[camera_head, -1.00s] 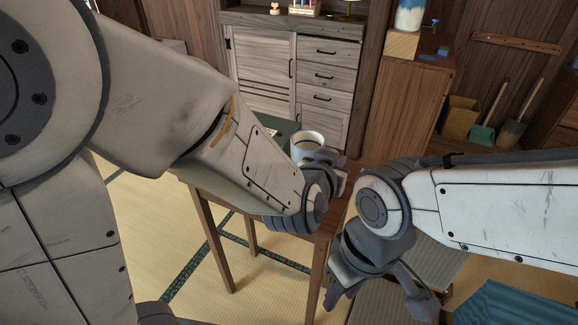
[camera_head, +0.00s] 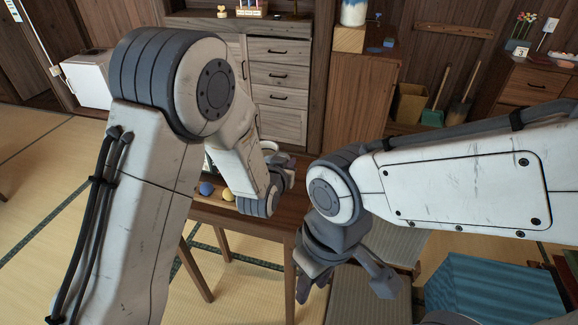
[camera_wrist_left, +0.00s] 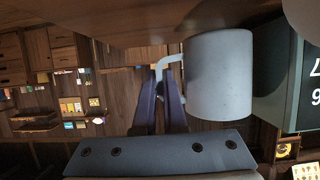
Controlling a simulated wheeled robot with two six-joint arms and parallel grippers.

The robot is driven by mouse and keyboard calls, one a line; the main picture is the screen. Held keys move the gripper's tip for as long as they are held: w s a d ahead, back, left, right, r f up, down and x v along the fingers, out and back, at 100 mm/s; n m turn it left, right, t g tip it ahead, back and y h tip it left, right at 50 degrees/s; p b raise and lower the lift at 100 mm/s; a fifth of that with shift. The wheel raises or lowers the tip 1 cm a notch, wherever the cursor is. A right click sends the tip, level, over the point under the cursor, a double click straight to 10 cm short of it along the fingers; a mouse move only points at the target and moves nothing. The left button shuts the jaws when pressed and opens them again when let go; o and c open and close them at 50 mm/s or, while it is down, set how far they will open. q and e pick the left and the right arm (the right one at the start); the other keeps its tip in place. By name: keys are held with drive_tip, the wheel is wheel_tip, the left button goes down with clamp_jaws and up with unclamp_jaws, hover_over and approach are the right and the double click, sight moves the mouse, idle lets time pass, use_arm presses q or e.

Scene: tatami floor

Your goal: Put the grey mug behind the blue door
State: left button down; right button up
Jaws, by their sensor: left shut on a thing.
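The grey mug (camera_wrist_left: 218,75) shows large in the left wrist view, with its handle (camera_wrist_left: 168,66) between my left fingers. My left gripper (camera_wrist_left: 166,98) is shut on that handle. I cannot tell whether the mug touches the table. My right gripper (camera_head: 345,283) is open and empty, lower and to the right, beside the table. I see no blue door in these views.
A blue ball (camera_head: 206,188) and a yellow ball (camera_head: 228,195) lie on the table (camera_head: 235,217). A dark green box with white digits (camera_wrist_left: 283,85) is close beside the mug. A drawer cabinet (camera_head: 280,76) stands behind; a blue ribbed box (camera_head: 490,290) is at lower right.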

use_arm(q)
drive_tip(key=shift+f, duration=0.5)
drive_tip(key=shift+f, duration=0.1)
drive_tip(key=shift+f+b, duration=0.15)
drive_tip(key=shift+b, duration=0.15)
drive_tip(key=c, duration=1)
unclamp_jaws()
